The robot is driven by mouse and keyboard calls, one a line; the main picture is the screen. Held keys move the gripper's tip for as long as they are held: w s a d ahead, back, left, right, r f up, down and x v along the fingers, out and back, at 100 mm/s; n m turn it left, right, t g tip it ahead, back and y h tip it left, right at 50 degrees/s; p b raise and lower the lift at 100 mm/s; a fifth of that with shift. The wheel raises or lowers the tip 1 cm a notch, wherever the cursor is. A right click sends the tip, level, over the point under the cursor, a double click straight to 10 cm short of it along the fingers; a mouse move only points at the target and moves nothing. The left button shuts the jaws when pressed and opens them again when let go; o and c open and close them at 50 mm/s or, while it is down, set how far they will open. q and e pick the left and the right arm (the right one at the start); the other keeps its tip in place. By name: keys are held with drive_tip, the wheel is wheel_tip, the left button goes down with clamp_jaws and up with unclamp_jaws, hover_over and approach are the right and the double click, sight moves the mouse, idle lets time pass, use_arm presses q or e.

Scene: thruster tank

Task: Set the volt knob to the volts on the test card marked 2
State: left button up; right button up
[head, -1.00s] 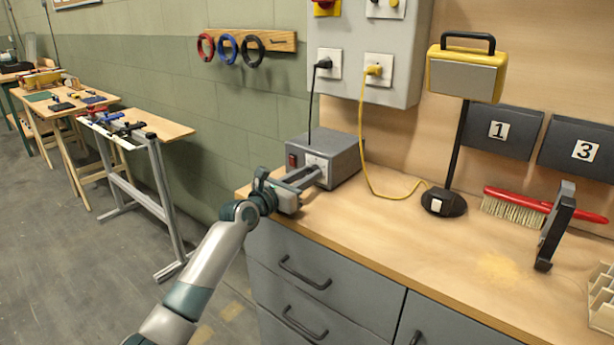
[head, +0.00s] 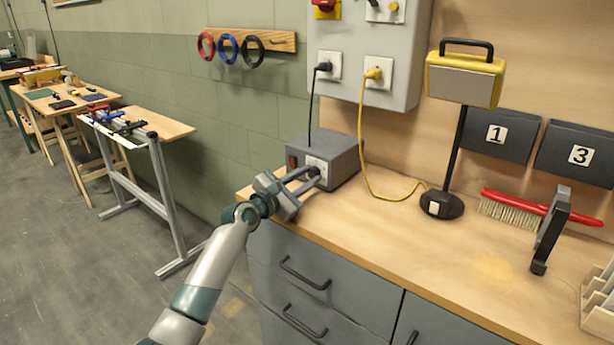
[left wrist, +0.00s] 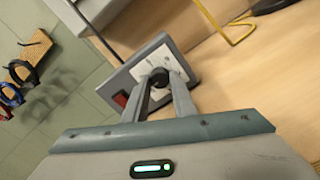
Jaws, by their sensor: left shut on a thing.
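The grey power box (head: 338,158) sits at the left end of the bench, with a pale front panel and a red switch (head: 292,161). Its dark round volt knob (left wrist: 159,77) shows on the panel in the left wrist view. My left gripper (head: 312,175) reaches the panel from the front left, its two fingers shut on the knob, one on each side. The gripper looks rolled in both views. The panel's markings are too small to read. Card holders marked 1 (head: 498,134) and 3 (head: 580,155) hang on the wall; no card marked 2 shows. My right gripper is out of view.
A black cord runs from the box up to the wall panel (head: 372,40). A yellow cord (head: 366,165) loops onto the bench to a lamp (head: 442,204). A red brush (head: 515,208) lies at the right. The middle of the bench (head: 400,235) is clear.

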use_arm(q)
drive_tip(key=o, duration=1)
drive_tip(key=shift+o, duration=0.2)
drive_tip(key=shift+s, duration=0.1)
drive_tip(key=p+v, duration=0.1)
drive_tip(key=v, duration=1.6)
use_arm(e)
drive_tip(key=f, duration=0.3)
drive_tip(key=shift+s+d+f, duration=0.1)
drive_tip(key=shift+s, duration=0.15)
use_arm(q)
drive_tip(key=shift+s+a, duration=0.1)
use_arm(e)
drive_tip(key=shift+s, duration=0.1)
